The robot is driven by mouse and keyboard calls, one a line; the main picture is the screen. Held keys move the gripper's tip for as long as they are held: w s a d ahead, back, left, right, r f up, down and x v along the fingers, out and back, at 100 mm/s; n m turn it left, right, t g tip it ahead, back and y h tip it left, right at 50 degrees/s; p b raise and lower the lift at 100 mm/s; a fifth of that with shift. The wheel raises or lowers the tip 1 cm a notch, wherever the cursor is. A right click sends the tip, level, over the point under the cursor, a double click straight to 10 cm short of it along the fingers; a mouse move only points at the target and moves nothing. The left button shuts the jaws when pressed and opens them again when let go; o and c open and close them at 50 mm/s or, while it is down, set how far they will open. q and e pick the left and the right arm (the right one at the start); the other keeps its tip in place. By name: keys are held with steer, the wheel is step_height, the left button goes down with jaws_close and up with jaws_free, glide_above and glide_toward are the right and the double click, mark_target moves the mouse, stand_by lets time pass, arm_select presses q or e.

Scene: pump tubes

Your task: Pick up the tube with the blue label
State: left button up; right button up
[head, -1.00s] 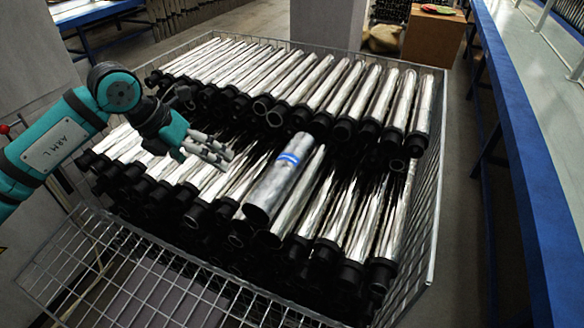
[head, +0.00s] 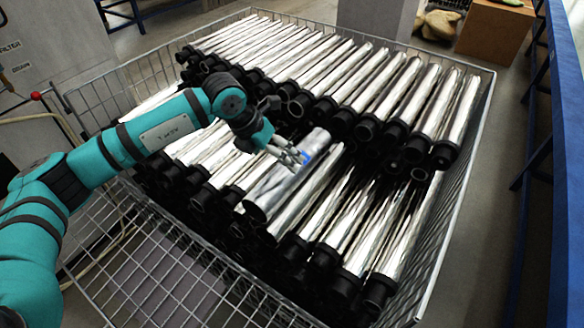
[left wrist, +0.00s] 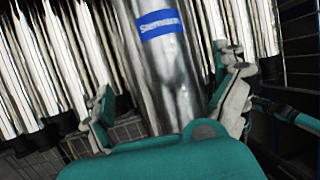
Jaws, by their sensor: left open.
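The tube with the blue label (head: 282,182) lies on top of the front group of tubes in a wire cage. It is silver and slants up to the right, its blue label near the upper end. My left gripper (head: 289,155) is over it at the label, partly covering it. In the left wrist view the tube (left wrist: 178,82) runs between the two open fingers of my left gripper (left wrist: 165,100), with gaps at both sides. I cannot tell if the fingers reach around it. My right gripper is not in view.
The wire cage (head: 462,215) holds rows of silver tubes with black ends (head: 335,225), packed close beside the labelled one. A blue rail (head: 567,150) runs along the right. A wooden box (head: 495,32) stands at the back right.

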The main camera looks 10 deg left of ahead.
arm_select(q)
steer(key=shift+w+d+f, duration=0.2)
steer(key=shift+d+f, duration=0.05)
steer(key=shift+f, duration=0.25)
steer(key=shift+w+d+f, duration=0.15)
steer(key=shift+f, duration=0.3)
steer(key=shift+d+f+p, duration=0.2)
steer(key=shift+f+p, duration=0.1)
steer(key=shift+p, duration=0.05)
steer(key=x, duration=0.3)
steer(key=shift+w+d+f+p, duration=0.2)
steer(key=shift+d+p, duration=0.15)
steer(key=shift+p, duration=0.05)
steer(key=shift+w+f, duration=0.1)
steer(key=shift+f, duration=0.2)
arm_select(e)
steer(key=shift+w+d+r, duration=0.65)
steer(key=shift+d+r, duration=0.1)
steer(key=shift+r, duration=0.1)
arm_select(q)
steer(key=shift+c, duration=0.3)
